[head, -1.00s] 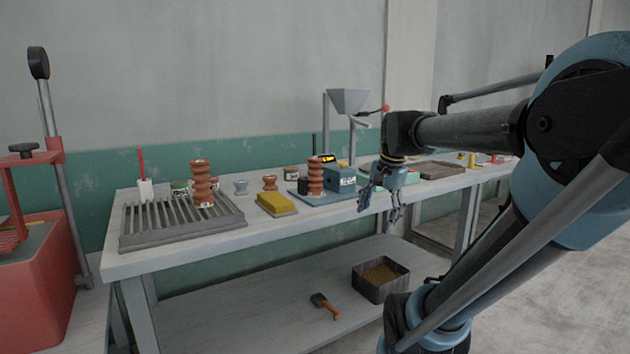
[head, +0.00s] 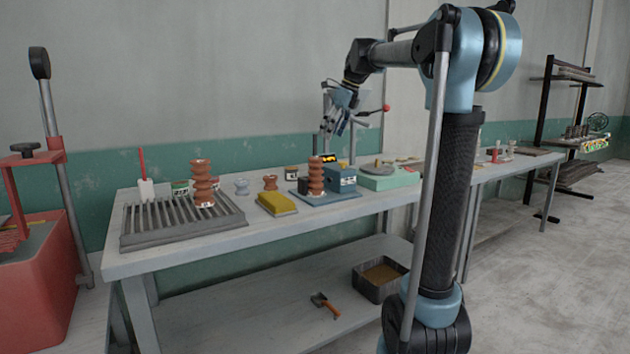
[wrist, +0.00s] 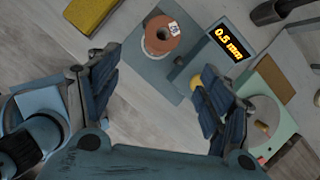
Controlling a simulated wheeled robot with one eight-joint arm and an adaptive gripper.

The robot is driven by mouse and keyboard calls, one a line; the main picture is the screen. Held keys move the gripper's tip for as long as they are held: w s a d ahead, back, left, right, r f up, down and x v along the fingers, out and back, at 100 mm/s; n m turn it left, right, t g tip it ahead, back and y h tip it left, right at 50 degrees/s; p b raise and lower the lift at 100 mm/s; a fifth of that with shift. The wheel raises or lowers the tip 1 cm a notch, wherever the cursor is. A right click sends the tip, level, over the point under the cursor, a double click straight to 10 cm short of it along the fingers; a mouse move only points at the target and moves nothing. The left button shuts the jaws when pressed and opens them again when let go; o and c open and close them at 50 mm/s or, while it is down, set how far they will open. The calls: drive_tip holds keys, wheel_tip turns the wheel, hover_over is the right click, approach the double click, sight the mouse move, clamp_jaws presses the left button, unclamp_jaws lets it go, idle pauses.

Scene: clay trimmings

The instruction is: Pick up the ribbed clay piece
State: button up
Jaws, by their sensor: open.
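Two tall ribbed clay pieces show in the head view. One (head: 316,177) stands upright on the blue plate of a gauge; the other (head: 203,184) stands upright on a slatted grey rack at the left. In the wrist view I see the gauge's clay piece (wrist: 161,36) from above, with a hole in its top and a small white label. My gripper (head: 342,112) is above and behind the gauge, high over the bench. In the wrist view my gripper (wrist: 155,88) is open and empty, with the clay piece beyond the fingertips, not between them.
The gauge's display (wrist: 229,44) reads 0.5 mm, close beside the clay piece. A yellow sponge (head: 276,204) lies to its left and a green scale-like box (head: 390,178) to its right. A hopper stand with a red-knobbed lever (head: 386,107) rises behind. Small clay pots stand nearby.

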sight(316, 172)
drive_tip(key=x, duration=1.7)
drive_tip(key=shift+f, duration=0.1)
clamp_jaws()
